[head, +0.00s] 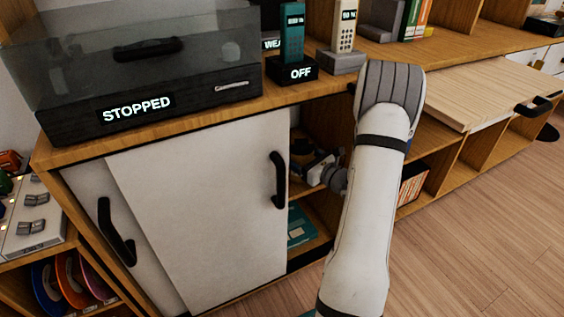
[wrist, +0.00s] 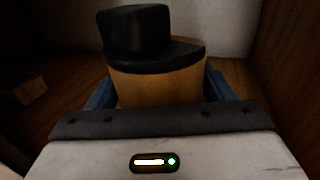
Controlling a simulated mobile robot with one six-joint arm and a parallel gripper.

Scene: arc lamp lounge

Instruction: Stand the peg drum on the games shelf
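The peg drum (wrist: 155,87) fills the middle of the wrist view, a wooden body with a black rim and a black block on top. The blue fingers of my gripper (wrist: 160,95) lie close against both its sides, and it looks upright. Its lower part is hidden behind the gripper's body, so I cannot tell whether it touches the shelf. In the head view my gripper (head: 312,165) reaches into the open upper compartment of the cabinet, right of the white sliding door (head: 205,210). My arm hides part of this opening.
A teal flat item (head: 300,228) lies on the shelf below. The door's black handle (head: 276,180) is just left of my gripper. In the wrist view a wooden wall (wrist: 292,70) stands at right and a small block (wrist: 30,90) lies at left.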

